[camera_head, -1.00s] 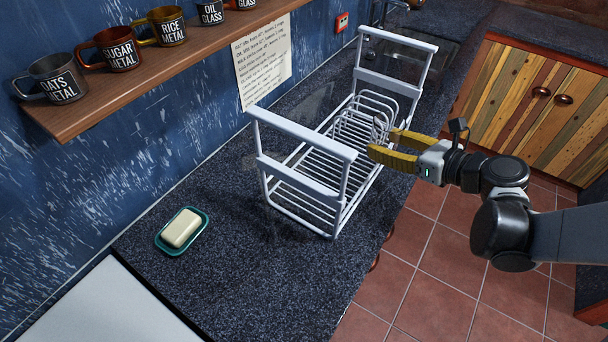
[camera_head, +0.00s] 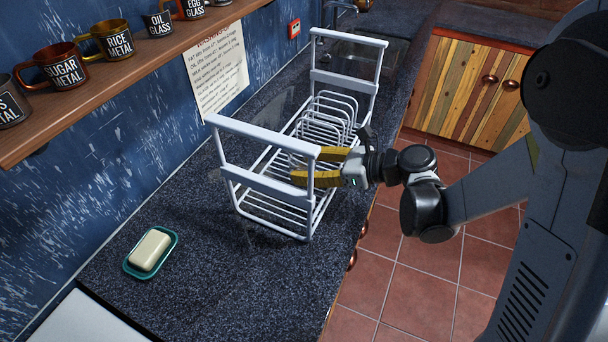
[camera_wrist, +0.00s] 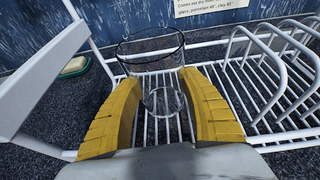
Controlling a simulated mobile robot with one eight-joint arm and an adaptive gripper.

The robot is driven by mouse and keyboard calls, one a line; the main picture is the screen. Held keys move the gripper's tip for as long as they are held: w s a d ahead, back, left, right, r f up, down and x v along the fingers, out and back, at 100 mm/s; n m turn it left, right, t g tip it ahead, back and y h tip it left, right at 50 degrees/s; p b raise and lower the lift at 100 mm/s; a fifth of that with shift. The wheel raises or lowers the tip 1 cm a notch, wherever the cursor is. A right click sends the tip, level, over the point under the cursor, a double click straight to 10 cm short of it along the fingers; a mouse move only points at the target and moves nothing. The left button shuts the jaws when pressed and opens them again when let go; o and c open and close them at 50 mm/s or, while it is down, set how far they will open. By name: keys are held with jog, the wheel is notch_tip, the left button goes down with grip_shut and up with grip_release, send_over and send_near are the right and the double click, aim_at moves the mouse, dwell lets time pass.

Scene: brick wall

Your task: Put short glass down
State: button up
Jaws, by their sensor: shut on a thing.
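The short glass (camera_wrist: 156,78) is clear with a dark rim and shows in the wrist view between the two yellow fingers of my gripper (camera_wrist: 160,84). My gripper is shut on it, and the glass looks roughly upright over the wire floor of the white dish rack (camera_wrist: 220,100). Whether its base touches the wires I cannot tell. In the head view my gripper (camera_head: 305,167) reaches in from the right at the near half of the rack (camera_head: 262,185), close to the near handle frame. The glass is hard to make out there.
Wire plate loops (camera_head: 333,112) stand in the far half of the rack. A soap bar on a teal dish (camera_head: 128,268) lies on the dark counter (camera_head: 225,275), at front left. A shelf (camera_head: 75,98) with labelled mugs hangs above. The counter before the rack is clear.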

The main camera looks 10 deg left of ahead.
jog(key=shift+f, duration=1)
jog(key=shift+f+b, duration=0.1)
jog(key=shift+b, duration=0.25)
jog(key=shift+f, duration=0.15)
jog(key=o, duration=1.4)
jog(key=shift+c, duration=0.2)
jog(key=shift+r, duration=0.2)
